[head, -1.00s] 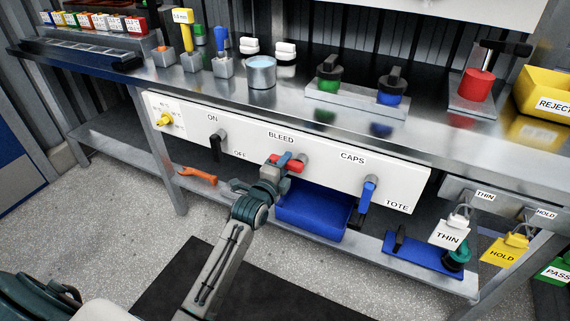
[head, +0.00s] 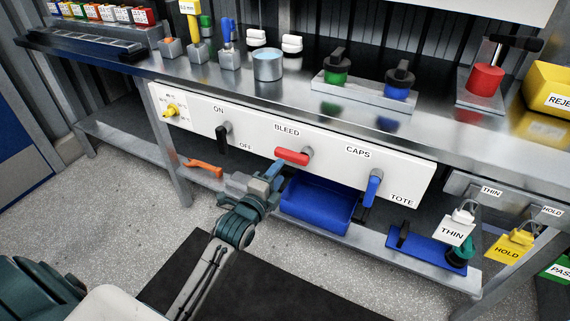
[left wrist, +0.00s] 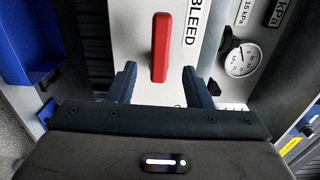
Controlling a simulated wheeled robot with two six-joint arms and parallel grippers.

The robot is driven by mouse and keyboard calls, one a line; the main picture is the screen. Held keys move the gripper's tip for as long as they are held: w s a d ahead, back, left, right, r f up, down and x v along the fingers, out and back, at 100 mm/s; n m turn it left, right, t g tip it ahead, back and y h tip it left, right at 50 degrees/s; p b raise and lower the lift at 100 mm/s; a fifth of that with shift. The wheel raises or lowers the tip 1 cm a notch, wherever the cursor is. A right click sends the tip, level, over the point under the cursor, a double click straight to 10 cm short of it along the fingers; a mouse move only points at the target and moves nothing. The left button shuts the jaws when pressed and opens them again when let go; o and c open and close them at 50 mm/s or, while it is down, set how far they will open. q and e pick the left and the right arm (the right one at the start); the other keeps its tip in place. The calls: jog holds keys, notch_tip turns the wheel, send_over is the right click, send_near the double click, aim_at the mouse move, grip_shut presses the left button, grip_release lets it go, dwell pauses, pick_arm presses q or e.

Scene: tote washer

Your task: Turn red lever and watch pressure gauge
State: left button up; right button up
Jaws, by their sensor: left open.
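The red lever (head: 291,157) sits under the BLEED label on the white panel and lies roughly along the panel in the head view. It also shows in the left wrist view (left wrist: 160,47), upright in that picture between and beyond the fingertips. My left gripper (head: 278,182) is open and empty, just below and left of the lever, apart from it. Its two blue fingers also show in the left wrist view (left wrist: 158,84). A round pressure gauge (left wrist: 242,60) with a white dial shows at the right there; its reading is too small to tell. My right gripper is out of view.
On the same panel are a black ON/OFF lever (head: 222,138), a blue CAPS/TOTE lever (head: 373,188) and a yellow knob (head: 173,111). A blue bin (head: 318,205) stands on the lower shelf below, near my left gripper. An orange tool (head: 205,169) lies on that shelf.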

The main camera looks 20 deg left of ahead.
pick_arm(q)
jog(key=s, duration=0.2)
jog(key=shift+s, duration=0.3)
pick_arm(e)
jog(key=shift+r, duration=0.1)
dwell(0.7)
